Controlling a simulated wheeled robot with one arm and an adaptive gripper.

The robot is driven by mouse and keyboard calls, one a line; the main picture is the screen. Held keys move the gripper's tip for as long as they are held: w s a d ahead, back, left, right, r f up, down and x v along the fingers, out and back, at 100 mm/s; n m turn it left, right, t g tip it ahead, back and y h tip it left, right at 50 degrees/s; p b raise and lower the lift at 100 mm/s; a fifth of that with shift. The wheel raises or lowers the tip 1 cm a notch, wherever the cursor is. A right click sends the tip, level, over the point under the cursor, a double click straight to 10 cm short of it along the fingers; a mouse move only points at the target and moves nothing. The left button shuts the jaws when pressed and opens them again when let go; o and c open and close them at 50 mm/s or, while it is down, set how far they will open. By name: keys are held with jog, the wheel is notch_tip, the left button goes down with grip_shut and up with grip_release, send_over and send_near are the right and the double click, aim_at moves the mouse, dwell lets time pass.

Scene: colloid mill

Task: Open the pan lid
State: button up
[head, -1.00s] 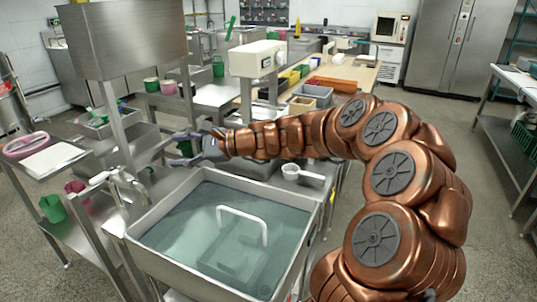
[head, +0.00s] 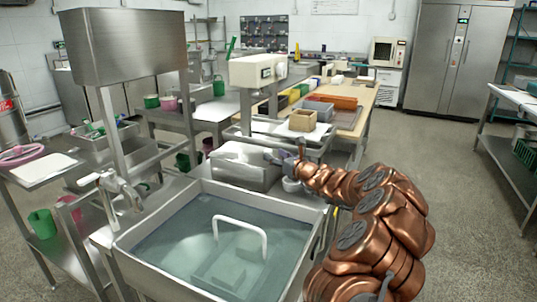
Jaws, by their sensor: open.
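A deep square steel basin (head: 118,243) stands in the foreground, with a bluish see-through surface (head: 175,238) inside it. A white U-shaped handle (head: 240,224) stands up over that surface; I cannot tell whether it belongs to a lid. Behind the basin is a steel rectangular pan (head: 240,175) with a pale, flat top (head: 240,153) that looks like a lid. My gripper (head: 272,158) is open beside the right end of this pan, with its fingers toward it. It is small in view, and I cannot tell whether it touches the pan.
A steel post with a box-shaped hood (head: 125,45) rises at the left. A tan box (head: 302,121) and trays crowd the bench behind. Open floor (head: 455,170) lies to the right.

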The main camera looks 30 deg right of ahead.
aim_at(271, 153)
jog(key=shift+w+a+f, duration=0.15)
jog(key=shift+w, duration=2)
jog(key=shift+c, duration=0.3)
grip_shut()
